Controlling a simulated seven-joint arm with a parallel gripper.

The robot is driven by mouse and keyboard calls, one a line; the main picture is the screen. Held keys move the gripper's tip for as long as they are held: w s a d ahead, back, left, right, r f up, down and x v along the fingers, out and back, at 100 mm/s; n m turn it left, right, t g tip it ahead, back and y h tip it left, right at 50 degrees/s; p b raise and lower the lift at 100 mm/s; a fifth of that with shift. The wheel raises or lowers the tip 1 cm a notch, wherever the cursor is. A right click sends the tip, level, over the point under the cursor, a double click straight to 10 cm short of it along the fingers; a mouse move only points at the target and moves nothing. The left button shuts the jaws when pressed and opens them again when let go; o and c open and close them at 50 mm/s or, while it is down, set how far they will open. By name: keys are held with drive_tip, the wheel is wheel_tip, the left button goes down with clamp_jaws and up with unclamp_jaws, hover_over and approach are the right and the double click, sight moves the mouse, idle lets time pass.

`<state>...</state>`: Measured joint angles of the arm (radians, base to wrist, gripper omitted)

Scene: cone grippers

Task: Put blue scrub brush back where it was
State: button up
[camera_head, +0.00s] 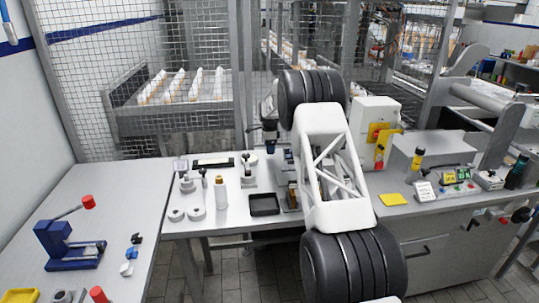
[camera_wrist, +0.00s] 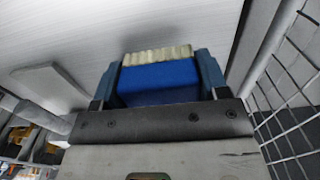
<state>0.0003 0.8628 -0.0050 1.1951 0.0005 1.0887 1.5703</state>
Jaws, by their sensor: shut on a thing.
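The blue scrub brush (camera_wrist: 158,78) shows in the wrist view, a blue block with a strip of cream bristles along its far edge. My gripper (camera_wrist: 160,68) is shut on it, with one blue-grey finger against each side. Part of the brush is hidden behind the gripper's dark plate. In the head view my gripper (camera_head: 270,143) is small and dark, at the back of the bench and left of my white arm. I cannot make out the brush clearly there.
The grey bench (camera_head: 235,222) holds a black tray (camera_head: 264,204), a tan bottle (camera_head: 220,192), and several small fixtures. A wire mesh fence (camera_head: 140,60) stands behind it. A blue press (camera_head: 68,245) is on the left table. A yellow pad (camera_head: 393,199) lies right of my arm.

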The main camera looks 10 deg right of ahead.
sight(269, 158)
drive_tip(key=shift+f, duration=1.9)
drive_tip(key=shift+f, duration=0.15)
drive_tip(key=o, duration=1)
wheel_tip(269, 158, up, 12)
drive_tip(key=shift+r, duration=0.15)
